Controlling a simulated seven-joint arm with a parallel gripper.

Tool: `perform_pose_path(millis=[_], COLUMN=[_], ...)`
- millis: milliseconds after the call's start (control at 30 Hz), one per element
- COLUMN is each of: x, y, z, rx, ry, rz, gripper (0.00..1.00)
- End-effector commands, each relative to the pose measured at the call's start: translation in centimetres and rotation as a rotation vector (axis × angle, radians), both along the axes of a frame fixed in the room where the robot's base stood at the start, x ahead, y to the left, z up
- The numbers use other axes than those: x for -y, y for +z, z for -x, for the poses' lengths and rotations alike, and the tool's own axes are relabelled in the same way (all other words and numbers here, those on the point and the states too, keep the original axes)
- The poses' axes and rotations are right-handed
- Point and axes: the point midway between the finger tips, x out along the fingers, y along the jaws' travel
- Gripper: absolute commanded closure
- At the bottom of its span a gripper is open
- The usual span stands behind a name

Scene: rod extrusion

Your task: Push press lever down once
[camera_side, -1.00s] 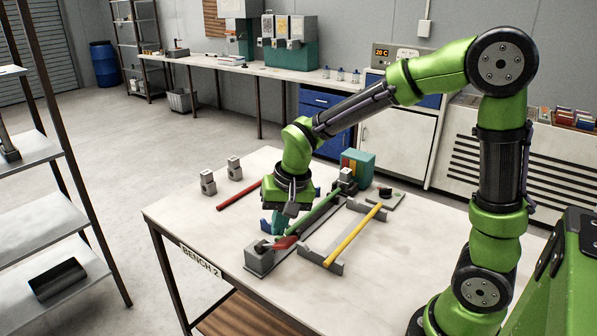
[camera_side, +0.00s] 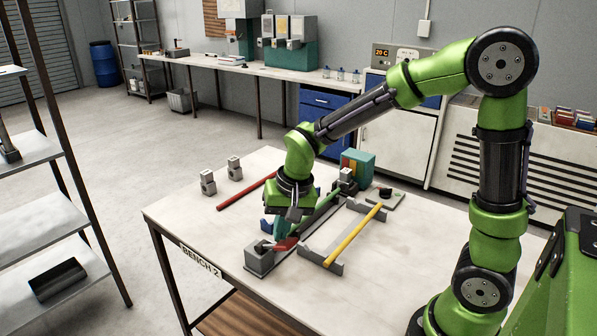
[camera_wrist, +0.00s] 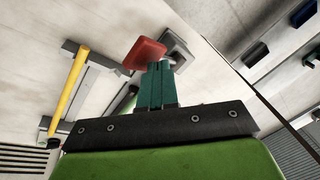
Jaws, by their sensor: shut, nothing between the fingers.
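The red lever pad (camera_side: 286,244) sits beside the small grey press block (camera_side: 259,259) near the bench's front edge. In the wrist view the red pad (camera_wrist: 144,53) is just beyond the fingertips, with the grey block (camera_wrist: 176,48) behind it. My gripper (camera_side: 280,236) points down with its teal fingers shut and empty, at or just above the red pad. The fingers (camera_wrist: 157,73) overlap the pad's edge in the wrist view; I cannot tell whether they touch it. A green bar (camera_side: 322,208) runs back from there, partly hidden by my gripper.
A yellow rod (camera_side: 355,235) lies across a grey rack (camera_side: 335,268) on the right. A red rod (camera_side: 246,191) lies to the left on the bench (camera_side: 185,215). A teal box (camera_side: 359,165) stands behind. The bench's front left is clear.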

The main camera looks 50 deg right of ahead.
Motion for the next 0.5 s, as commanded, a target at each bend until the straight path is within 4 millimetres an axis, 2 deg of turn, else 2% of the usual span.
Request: perform_pose_path(millis=[500], x=[-0.01], y=[-0.55], z=[0.35], rx=[-0.001], ry=[-0.001], rz=[-0.001], gripper=[1.00])
